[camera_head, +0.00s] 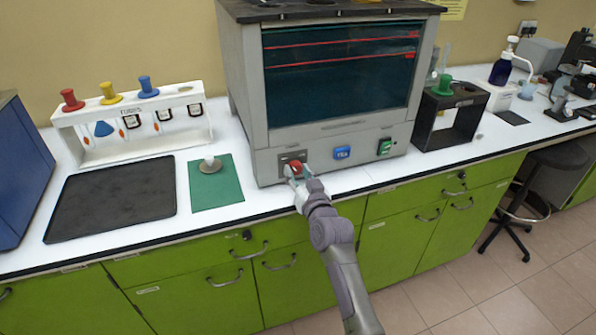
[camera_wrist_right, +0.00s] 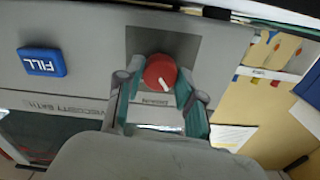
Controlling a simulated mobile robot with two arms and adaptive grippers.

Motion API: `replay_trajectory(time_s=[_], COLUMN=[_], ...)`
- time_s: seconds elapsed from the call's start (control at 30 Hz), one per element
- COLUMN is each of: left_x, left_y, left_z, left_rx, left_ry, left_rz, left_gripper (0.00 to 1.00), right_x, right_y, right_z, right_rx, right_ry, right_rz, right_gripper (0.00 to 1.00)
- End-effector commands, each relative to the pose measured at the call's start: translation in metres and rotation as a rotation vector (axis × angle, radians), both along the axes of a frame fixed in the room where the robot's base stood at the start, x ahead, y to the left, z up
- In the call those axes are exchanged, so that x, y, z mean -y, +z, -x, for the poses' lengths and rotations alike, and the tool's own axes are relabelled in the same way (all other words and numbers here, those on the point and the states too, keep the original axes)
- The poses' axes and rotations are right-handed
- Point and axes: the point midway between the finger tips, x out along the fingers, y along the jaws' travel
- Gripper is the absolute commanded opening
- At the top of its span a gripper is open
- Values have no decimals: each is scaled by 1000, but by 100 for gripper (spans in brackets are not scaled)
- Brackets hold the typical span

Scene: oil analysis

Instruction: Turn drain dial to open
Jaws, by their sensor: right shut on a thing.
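The drain dial is a red round knob (camera_head: 296,168) with a white pointer mark, low on the left of the grey bath machine's front (camera_head: 330,150). In the right wrist view the dial (camera_wrist_right: 160,71) sits between the two fingers of my right gripper (camera_wrist_right: 158,80), and its white mark points down and slightly right. My right gripper (camera_head: 294,174) is shut on the dial, in front of the panel. A small label under the dial is too small to read here. My left gripper is not in view.
A blue FILL button (camera_head: 342,153) and a green switch (camera_head: 385,147) sit right of the dial. A green mat (camera_head: 226,192) with a small stopper-like piece, a black tray (camera_head: 115,200) and a white funnel rack (camera_head: 70,118) stand left. A black stand (camera_head: 424,125) is right.

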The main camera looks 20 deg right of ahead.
Motion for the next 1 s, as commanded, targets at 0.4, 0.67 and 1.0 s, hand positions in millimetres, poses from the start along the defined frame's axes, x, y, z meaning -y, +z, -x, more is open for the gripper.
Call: replay_trajectory(time_s=[0.4, 0.67, 1.0], left_x=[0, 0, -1], left_y=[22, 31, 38], left_z=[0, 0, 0], left_rx=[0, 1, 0], left_ry=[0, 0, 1], left_rz=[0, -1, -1], left_gripper=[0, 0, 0], right_x=[0, 0, 0], right_y=[2, 1, 1], right_z=[0, 0, 0], right_rx=[-14, -23, -33], right_ry=[-1, -1, -1], right_rz=[-383, -630, -953], right_gripper=[3, 3, 3])
